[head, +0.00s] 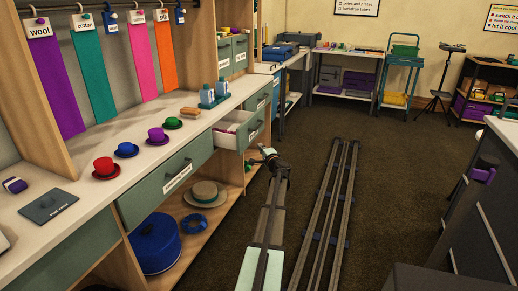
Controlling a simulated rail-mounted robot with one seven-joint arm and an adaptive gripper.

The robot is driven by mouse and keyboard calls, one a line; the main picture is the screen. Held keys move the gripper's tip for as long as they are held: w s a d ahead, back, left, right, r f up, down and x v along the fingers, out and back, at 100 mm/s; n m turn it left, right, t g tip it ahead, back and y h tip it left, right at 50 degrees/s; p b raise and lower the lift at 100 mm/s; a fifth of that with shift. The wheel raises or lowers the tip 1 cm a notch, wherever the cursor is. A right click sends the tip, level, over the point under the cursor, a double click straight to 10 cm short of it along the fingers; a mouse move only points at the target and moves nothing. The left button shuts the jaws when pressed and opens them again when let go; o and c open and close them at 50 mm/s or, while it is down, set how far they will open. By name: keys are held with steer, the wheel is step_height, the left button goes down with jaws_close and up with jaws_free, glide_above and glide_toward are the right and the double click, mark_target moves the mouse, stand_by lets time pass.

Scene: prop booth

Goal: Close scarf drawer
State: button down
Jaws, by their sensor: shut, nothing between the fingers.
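One green-grey counter drawer (236,131) stands pulled out in the head view. Its pale inside shows, with pinkish-purple cloth in it. A white label is on its front, too small to read, so I cannot confirm that it is the scarf drawer. My gripper (264,150) is shut and empty, just in front of and below the right part of this drawer's front. I cannot tell whether it touches the drawer. My arm reaches up to it from the bottom of the view.
A shut drawer (165,185) lies nearer on the left. Small coloured hats, including a red one (105,168), stand on the counter (75,180). A blue round box (155,243) and a straw hat (204,193) sit on the shelf below. Floor rails (335,205) run along the open carpet at right.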

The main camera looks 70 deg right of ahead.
mark_target(245, 136)
steer(key=x, duration=0.3)
steer(key=w+a+x, duration=0.1)
steer(key=x, duration=0.5)
steer(key=shift+w+d, duration=0.1)
steer(key=shift+w, duration=1)
